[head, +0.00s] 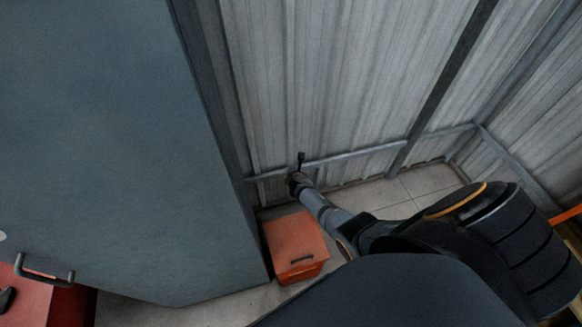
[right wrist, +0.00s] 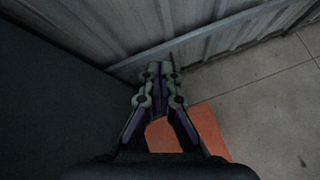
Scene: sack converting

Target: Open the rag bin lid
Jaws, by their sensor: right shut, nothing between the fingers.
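The rag bin (head: 293,244) is an orange box on the floor beside a large grey-blue cabinet. Its lid (head: 288,236) looks shut, with a dark handle (head: 301,260) near the front edge. My right gripper (head: 301,157) is beyond the bin's far edge in the head view, close to the corrugated wall. In the right wrist view its fingers (right wrist: 161,68) are together and empty, and part of the orange bin (right wrist: 208,133) shows below and behind them. The gripper looks apart from the lid. My left gripper is not in view.
The grey-blue cabinet (head: 110,130) stands tight on the bin's left. The corrugated wall (head: 340,80) with a horizontal rail (head: 357,154) is behind. Tiled floor (head: 385,196) is clear to the bin's right. A red object (head: 40,298) and metal handle (head: 42,274) are at lower left.

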